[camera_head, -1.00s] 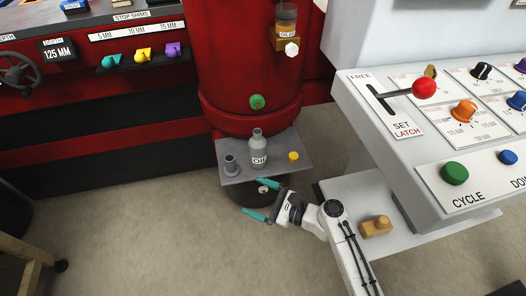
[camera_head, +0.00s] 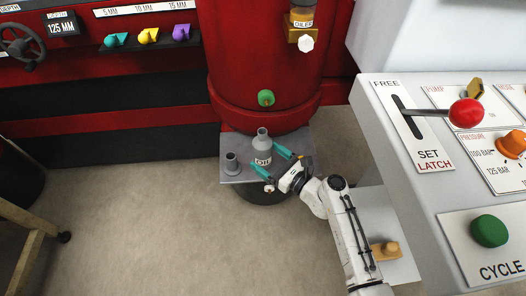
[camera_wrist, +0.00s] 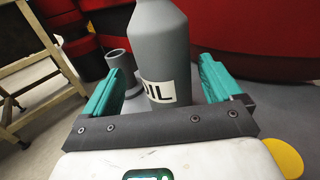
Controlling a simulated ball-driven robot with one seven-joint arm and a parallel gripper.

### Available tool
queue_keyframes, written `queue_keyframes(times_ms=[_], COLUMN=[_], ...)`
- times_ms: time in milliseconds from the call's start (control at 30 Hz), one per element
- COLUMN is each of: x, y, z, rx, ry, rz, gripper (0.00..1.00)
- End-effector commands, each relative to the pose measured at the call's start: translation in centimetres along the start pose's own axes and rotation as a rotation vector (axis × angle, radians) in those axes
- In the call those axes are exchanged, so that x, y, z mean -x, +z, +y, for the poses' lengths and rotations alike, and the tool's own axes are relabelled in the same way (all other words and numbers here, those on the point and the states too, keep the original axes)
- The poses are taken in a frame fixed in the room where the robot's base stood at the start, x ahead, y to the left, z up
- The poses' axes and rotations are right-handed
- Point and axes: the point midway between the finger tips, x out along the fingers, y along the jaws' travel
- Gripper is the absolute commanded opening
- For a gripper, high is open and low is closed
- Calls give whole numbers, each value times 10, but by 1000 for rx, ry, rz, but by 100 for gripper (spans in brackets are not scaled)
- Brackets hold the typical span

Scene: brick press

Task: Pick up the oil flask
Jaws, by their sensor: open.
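The oil flask (camera_head: 263,151) is a grey bottle with a white label, upright on a small grey shelf (camera_head: 237,174) at the foot of the red column. In the wrist view the flask (camera_wrist: 160,45) stands upright between and just beyond the teal fingers. My gripper (camera_head: 268,164) is open, with one finger to each side of the flask's body. In the wrist view my gripper (camera_wrist: 158,90) shows a gap beside the flask on each side.
A grey cup-like fitting (camera_head: 231,163) stands left of the flask; it also shows in the wrist view (camera_wrist: 120,72). A yellow cap (camera_wrist: 285,157) lies at the right. The white control console (camera_head: 420,150) with a red-knobbed lever is close on the right. A wooden-legged table (camera_head: 32,255) is at the left.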

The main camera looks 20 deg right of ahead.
Motion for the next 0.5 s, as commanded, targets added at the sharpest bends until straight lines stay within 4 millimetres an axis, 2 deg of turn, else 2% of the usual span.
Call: queue_keyframes(times_ms=[300,500], x=[-42,-49], y=[4,4], z=[-7,-7], rx=[1,1], ry=[1,0], rz=[-2,-1], gripper=[92,92])
